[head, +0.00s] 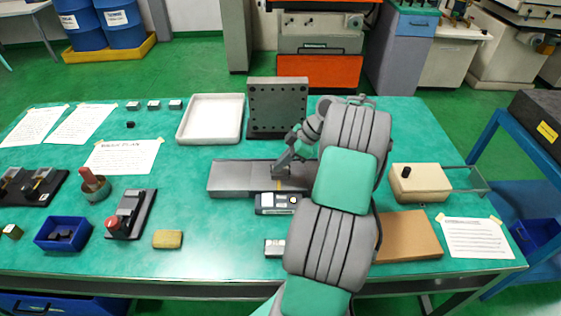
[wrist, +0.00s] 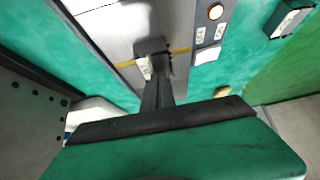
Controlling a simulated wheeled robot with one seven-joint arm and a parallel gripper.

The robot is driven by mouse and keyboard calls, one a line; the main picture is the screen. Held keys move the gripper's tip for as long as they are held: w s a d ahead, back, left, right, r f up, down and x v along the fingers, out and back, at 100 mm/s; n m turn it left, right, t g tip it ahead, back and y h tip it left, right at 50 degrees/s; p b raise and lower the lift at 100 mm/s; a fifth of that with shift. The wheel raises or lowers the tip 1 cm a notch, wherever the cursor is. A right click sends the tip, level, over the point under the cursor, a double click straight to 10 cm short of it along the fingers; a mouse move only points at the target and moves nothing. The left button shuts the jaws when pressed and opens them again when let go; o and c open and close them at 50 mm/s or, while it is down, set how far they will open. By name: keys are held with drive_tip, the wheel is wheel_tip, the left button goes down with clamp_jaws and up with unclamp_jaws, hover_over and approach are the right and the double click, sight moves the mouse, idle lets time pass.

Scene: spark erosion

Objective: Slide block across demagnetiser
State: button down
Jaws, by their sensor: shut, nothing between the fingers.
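A long grey plate with a yellow line across it, seemingly the demagnetiser (head: 235,178), lies mid-table. It fills the upper middle of the wrist view (wrist: 112,32). A control strip (head: 275,204) with a lit button sits along its near side. My gripper (head: 282,170) is over the plate close to the yellow line, pointing down, with its fingers together. In the wrist view the fingertips (wrist: 152,52) meet a small dark shape at the line. I cannot tell whether this is the block or only the finger ends, nor whether it touches the plate.
A dark drilled upright plate (head: 277,106) and a white tray (head: 211,119) stand behind. A beige box (head: 420,183) and brown board (head: 410,236) lie right of my arm. A small block-like item (head: 274,247) lies in front. A blue bin (head: 62,233) is left.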

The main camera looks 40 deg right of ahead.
drive_tip(key=s+d, duration=0.2)
drive_tip(key=d, duration=0.1)
drive_tip(key=s+d, duration=0.2)
drive_tip(key=d, duration=0.1)
drive_tip(key=s+d, duration=0.3)
drive_tip(key=shift+s+d+r+p, duration=0.1)
drive_tip(key=shift+d+r+p, duration=0.1)
drive_tip(key=shift+r+p, duration=0.15)
